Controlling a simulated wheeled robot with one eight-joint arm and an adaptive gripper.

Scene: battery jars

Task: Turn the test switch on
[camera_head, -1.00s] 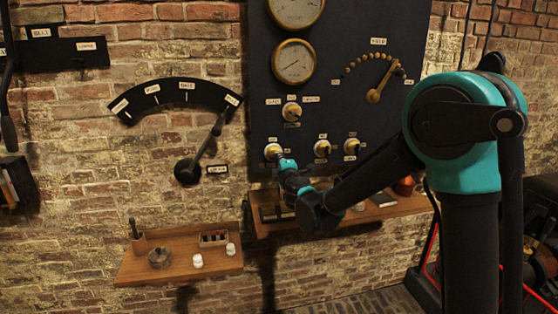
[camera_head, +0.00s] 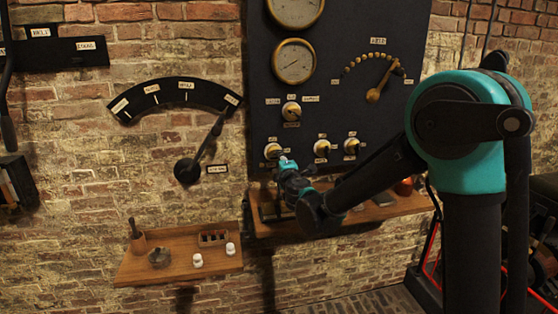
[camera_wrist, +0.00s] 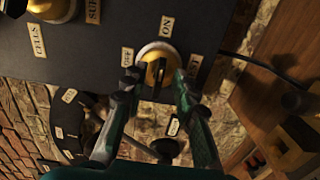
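The switch in front of my gripper is a white round base with a yellow knob and a dark lever (camera_wrist: 158,68), labelled ON and OFF in the wrist view. It is the leftmost of the lower row of switches (camera_head: 272,150) on the dark panel in the head view. My gripper (camera_wrist: 157,82) is open, with one fingertip on each side of the knob. I cannot tell whether either finger touches it. In the head view my gripper (camera_head: 286,162) is just below and right of this switch.
Two similar switches (camera_head: 322,148) (camera_head: 352,146) sit to the right, with another (camera_head: 291,111) above. A wooden shelf (camera_head: 350,217) runs below the panel. A black quadrant lever (camera_head: 207,148) is on the brick wall at left. A lower shelf (camera_head: 215,262) holds white jars.

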